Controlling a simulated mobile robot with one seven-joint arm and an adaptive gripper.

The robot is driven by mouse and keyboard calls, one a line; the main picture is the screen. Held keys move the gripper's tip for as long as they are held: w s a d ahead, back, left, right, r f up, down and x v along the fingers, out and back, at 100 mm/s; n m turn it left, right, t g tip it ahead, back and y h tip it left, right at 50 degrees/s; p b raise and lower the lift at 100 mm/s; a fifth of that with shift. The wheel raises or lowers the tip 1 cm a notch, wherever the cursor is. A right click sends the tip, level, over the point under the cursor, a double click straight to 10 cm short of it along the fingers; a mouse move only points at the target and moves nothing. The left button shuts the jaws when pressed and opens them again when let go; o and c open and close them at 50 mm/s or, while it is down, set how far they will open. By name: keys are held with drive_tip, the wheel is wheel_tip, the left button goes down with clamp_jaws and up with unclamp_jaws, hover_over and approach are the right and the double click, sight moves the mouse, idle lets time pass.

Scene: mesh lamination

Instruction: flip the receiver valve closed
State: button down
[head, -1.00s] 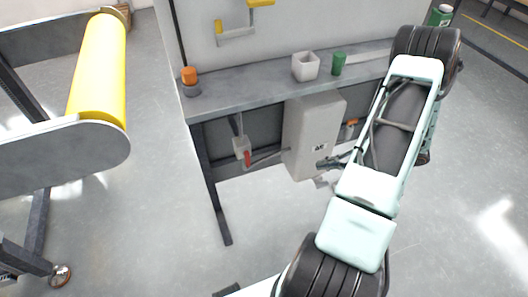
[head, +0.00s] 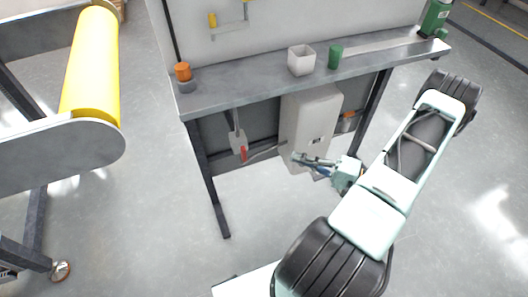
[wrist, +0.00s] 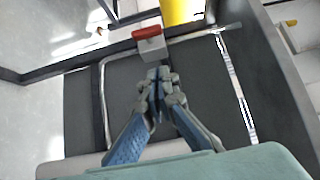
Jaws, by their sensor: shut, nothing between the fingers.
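The receiver valve is a small pale grey block (head: 238,142) with a red handle (head: 243,155), mounted under the workbench. In the head view the handle hangs down below the block. In the wrist view the red handle (wrist: 147,32) and block (wrist: 152,45) are just beyond the fingertips. My gripper (head: 296,158) is shut and empty, in front of the light grey cabinet and to the right of the valve in the head view. Its closed blue fingers (wrist: 158,74) point toward the block in the wrist view, with no clear contact.
The workbench (head: 240,93) overhangs the valve, with its left leg (head: 213,190) nearby. The light grey cabinet (head: 314,112) stands right of the valve, joined by a pipe (head: 265,152). A yellow roller (head: 92,68) is at left. Floor in front is clear.

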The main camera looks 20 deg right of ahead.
sight(244, 154)
drive_tip(key=s+a+x, duration=0.2)
drive_tip(key=x, duration=1)
drive_tip(key=shift+w+a+b, duration=0.25)
drive_tip(key=shift+b, duration=0.1)
drive_tip(key=shift+d, duration=0.1)
